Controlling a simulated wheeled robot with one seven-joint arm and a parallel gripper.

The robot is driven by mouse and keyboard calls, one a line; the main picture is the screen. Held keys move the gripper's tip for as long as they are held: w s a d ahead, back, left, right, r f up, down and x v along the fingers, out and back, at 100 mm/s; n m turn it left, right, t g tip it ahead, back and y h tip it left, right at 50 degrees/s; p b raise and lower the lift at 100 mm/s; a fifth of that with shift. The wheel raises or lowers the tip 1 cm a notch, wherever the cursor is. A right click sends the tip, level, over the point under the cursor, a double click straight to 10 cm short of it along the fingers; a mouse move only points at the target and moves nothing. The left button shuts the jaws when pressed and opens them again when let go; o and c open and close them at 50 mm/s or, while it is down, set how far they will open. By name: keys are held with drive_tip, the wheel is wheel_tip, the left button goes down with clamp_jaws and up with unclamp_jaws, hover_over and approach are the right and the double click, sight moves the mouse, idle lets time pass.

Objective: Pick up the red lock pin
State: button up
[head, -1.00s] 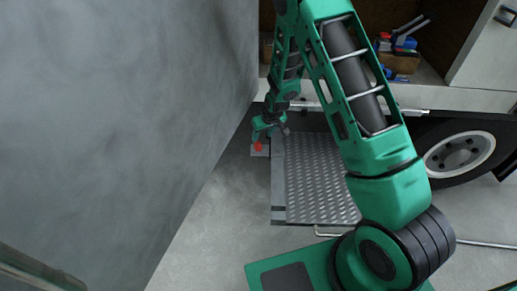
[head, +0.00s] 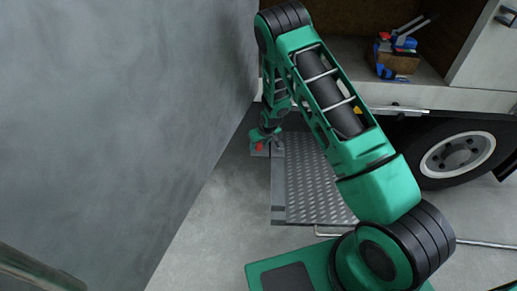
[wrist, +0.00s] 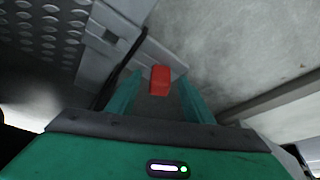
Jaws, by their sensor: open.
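The red lock pin (head: 260,147) is a small red piece at the far left corner of the metal tread plate, low near the floor. In the wrist view the lock pin (wrist: 159,80) shows as a red block between the two green fingers. My gripper (head: 265,140) is right at it, with its fingers on either side. In the wrist view my gripper (wrist: 158,92) is open, and a gap shows between the pin and each finger. The pin's lower part is hidden.
The tread plate (head: 310,185) lies to the right of the pin. A grey wall (head: 130,110) stands close on the left. A truck wheel (head: 457,155) and a truck bed with a box of tools (head: 397,62) are at the right. Bare floor (head: 215,225) lies in front.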

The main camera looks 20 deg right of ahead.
drive_tip(key=shift+w+f, duration=0.2)
drive_tip(key=shift+f, duration=0.3)
clamp_jaws()
drive_tip(key=shift+r, duration=0.1)
wheel_tip(320, 180, up, 7)
drive_tip(key=shift+r, duration=0.1)
drive_tip(key=s+d, duration=0.2)
drive_tip(key=s, duration=0.7)
drive_tip(key=s+d, duration=0.2)
drive_tip(key=s, duration=0.6)
drive_tip(key=shift+s+a+r, duration=0.1)
drive_tip(key=shift+s+r, duration=0.05)
drive_tip(key=shift+r, duration=1.15)
drive_tip(key=shift+s+a+r, duration=0.1)
drive_tip(key=shift+s+r, duration=0.05)
drive_tip(key=shift+r, duration=1.1)
